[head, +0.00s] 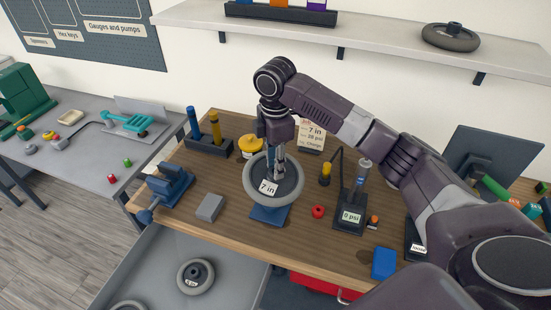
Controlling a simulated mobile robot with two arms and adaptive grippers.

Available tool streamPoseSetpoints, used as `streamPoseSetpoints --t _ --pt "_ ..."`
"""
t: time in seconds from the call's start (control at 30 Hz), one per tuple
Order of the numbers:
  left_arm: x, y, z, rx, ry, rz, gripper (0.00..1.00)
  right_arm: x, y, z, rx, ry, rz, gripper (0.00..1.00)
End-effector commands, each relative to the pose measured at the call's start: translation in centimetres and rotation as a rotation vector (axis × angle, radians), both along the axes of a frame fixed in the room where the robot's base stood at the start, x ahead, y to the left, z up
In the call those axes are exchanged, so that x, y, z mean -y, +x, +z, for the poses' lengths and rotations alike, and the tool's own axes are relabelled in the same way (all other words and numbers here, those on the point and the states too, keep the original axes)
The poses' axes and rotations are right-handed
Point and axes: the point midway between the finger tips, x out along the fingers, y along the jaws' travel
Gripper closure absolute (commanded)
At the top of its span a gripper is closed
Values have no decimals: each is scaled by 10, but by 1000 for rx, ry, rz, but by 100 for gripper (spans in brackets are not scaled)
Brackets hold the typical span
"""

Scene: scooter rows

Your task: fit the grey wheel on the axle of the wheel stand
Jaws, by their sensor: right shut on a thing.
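The grey wheel (294,190) has a dark hub and a white "7 in" label. It is over the blue wheel stand (268,214), whose base shows below the wheel's near edge on the wooden bench. My right gripper (278,172) points down and is shut on the wheel near its hub. The wheel and gripper hide the axle, so I cannot tell whether the axle is in the hub. My left gripper is not in view.
A "0 psi" gauge block (350,217), red cap (318,211), grey block (210,207) and blue vise (170,186) stand around the stand. Other wheels lie in the grey drawer (195,276) and on the shelf (450,38).

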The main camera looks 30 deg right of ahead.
Motion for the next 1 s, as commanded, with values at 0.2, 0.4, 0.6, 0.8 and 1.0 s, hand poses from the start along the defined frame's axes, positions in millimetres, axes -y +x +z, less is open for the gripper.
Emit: streamPoseSetpoints --t 0.2,0.4,0.6,0.8,1.0 --pt "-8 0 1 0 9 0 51 1 1 -8 0 1 17 100" --pt "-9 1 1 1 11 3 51 1 1 -25 0 0 16 100" --pt "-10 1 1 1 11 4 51 1 1 -42 0 1 15 100" --pt "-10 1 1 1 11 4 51 1 1 -54 1 2 15 100" --pt "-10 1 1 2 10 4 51 1 1 -57 2 1 15 100"
